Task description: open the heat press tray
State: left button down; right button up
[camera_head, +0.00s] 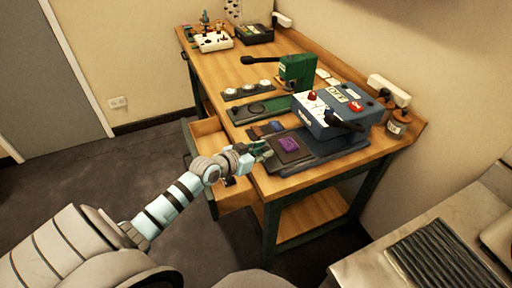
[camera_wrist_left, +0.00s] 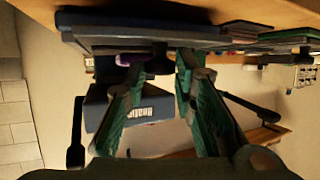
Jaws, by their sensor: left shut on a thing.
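The heat press (camera_head: 325,118) is a blue-grey machine with a red knob and a black lever, at the near right end of the wooden table. Its dark tray (camera_head: 299,156) lies flat on the base, in front of the press head, with a purple patch (camera_head: 288,144) on it. My left gripper (camera_head: 262,150) is at the tray's front edge. In the left wrist view my left gripper (camera_wrist_left: 166,66) is shut on the small dark tray handle (camera_wrist_left: 159,52), below the tray edge (camera_wrist_left: 105,40) in that tilted picture. My right gripper is not in view.
An open wooden drawer (camera_head: 206,133) juts out under the table edge, beside my left arm. Floor left of the table is clear.

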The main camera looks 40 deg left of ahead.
pick_arm(q)
jog(key=c, duration=1.4)
grip_release()
jog(key=shift+o, duration=0.2)
jog(key=shift+s, duration=0.15)
jog(key=d+v, duration=0.1)
jog(key=v, duration=0.6)
jog(key=shift+a, duration=0.5)
